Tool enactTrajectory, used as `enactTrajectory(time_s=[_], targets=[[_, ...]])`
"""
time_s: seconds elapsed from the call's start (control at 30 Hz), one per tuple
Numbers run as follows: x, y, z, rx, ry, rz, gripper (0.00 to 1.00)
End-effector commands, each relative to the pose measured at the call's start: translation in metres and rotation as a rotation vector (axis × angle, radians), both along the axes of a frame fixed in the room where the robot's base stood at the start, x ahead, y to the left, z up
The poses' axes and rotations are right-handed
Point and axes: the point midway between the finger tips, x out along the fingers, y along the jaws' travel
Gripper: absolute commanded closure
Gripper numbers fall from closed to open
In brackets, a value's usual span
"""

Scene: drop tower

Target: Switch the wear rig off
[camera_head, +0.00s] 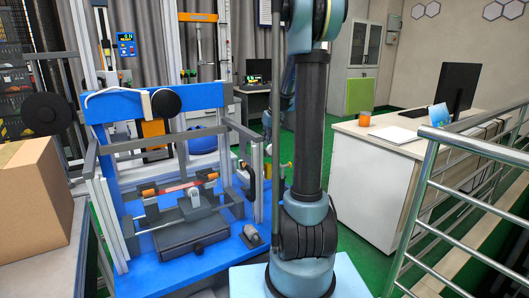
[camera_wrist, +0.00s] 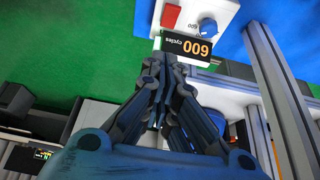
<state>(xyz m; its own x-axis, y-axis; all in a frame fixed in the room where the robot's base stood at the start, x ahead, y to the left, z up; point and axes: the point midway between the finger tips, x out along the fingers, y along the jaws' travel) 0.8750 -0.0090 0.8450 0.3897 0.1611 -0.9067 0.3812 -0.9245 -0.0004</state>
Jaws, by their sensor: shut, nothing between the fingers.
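The wear rig (camera_head: 190,190) is the blue-framed machine at left of centre in the head view, with a grey metal carriage and a red-tipped bar on its bed. In the wrist view a white control box (camera_wrist: 224,14) stands at the top. It bears a red rectangular switch (camera_wrist: 171,17), a blue round knob (camera_wrist: 207,27) and a black display (camera_wrist: 187,48), upside down, with orange digits that seem to read 600 cycles. My gripper (camera_wrist: 164,66) is shut and empty, its tips just below the display in the picture. Contact cannot be told. The head view does not show my gripper.
A cardboard box (camera_head: 35,200) sits at the left. A white desk (camera_head: 375,180) with a monitor and an orange cup stands at the right, behind a metal railing (camera_head: 430,165). Green floor shows between rig and desk. Grey metal beams (camera_wrist: 280,85) run along the right of the wrist view.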

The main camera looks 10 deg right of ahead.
Motion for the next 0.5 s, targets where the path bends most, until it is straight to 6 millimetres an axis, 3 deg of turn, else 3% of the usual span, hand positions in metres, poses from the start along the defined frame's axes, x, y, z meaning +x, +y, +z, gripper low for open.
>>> enactTrajectory(time_s=[0.5], targets=[[0.027, 0.010, -0.064, 0.001, -0.001, -0.001, 1.00]])
